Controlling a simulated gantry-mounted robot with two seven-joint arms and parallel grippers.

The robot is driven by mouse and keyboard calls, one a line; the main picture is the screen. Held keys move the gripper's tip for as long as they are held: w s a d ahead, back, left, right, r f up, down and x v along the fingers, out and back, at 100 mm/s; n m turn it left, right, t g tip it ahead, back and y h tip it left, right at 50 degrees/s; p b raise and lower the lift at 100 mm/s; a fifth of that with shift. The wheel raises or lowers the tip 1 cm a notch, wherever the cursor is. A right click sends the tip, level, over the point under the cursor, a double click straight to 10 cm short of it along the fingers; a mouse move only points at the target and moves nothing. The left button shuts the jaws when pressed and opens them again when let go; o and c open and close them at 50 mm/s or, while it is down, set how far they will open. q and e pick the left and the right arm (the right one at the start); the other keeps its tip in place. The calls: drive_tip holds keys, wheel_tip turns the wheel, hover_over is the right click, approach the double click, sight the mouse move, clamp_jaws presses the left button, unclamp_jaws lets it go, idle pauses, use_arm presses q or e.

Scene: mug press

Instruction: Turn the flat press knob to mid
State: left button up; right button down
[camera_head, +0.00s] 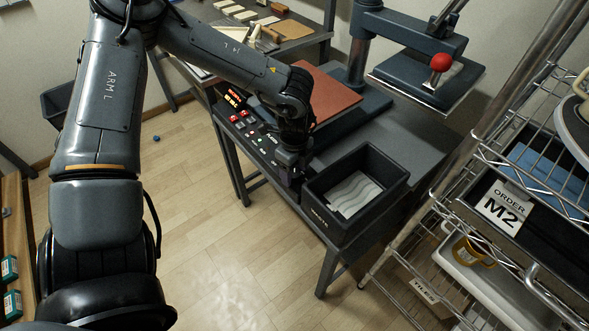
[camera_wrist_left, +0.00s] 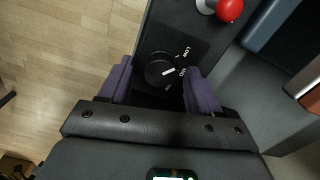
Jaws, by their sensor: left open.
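The press knob (camera_wrist_left: 158,70) is a round black dial with a white pointer mark on the dark control panel. In the left wrist view its mark points right, roughly towards the middle label. Small white labels stand to its right, one reading LOW; another is partly covered by the right-hand finger. My left gripper (camera_wrist_left: 158,82) is open, with one purple finger on each side of the knob; I cannot tell whether they touch it. In the head view my left gripper (camera_head: 291,166) is low over the near end of the control panel (camera_head: 248,132) and hides the knob. My right gripper is not in view.
The flat press has a brown-red pad (camera_head: 332,96) and a raised plate with a red ball handle (camera_head: 441,62). A black bin (camera_head: 328,222) with wavy white sheets stands close to the gripper. A wire rack (camera_head: 470,200) is on the right. The left floor is mostly clear.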

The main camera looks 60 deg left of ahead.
use_arm(q)
drive_tip(key=c, duration=1)
drive_tip(key=shift+c, duration=0.2)
